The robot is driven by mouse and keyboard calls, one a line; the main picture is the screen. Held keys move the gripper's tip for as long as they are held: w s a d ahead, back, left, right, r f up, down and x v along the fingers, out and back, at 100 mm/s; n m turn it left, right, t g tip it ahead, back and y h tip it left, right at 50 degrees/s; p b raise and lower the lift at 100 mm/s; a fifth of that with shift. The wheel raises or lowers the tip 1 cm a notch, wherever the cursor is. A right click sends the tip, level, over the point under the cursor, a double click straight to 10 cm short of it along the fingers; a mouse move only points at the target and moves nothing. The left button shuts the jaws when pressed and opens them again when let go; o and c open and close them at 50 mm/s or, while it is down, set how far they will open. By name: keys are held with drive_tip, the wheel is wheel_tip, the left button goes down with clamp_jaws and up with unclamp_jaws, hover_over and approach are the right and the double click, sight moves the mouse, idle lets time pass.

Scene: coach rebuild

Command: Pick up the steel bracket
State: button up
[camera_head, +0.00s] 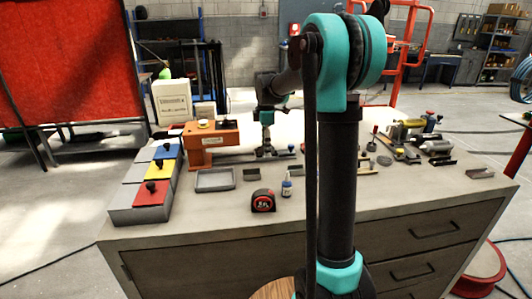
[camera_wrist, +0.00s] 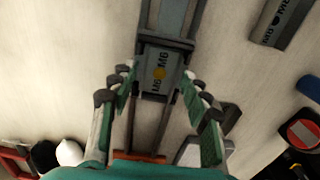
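My gripper (camera_wrist: 157,85) is open in the wrist view, its green-padded fingers apart on either side of a grey channel-shaped metal piece (camera_wrist: 168,55). This piece has M6 markings and a yellow dot, and two dark rails run below it. I cannot tell whether the fingers touch it. A second grey M6-marked piece (camera_wrist: 282,18) lies at the upper right of the wrist view, clear of the fingers. I cannot tell for sure which one is the steel bracket. In the head view my gripper (camera_head: 267,140) is low over the bench beside the orange fixture, small and partly hidden.
The orange fixture (camera_head: 212,143) stands left of my gripper. A grey tray (camera_head: 214,181), a tape measure (camera_head: 263,201) and a small blue bottle (camera_head: 287,186) are nearer. Coloured-lidded bins (camera_head: 152,194) stand left. Tools and metal parts crowd the bench's right side.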

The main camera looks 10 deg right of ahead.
clamp_jaws()
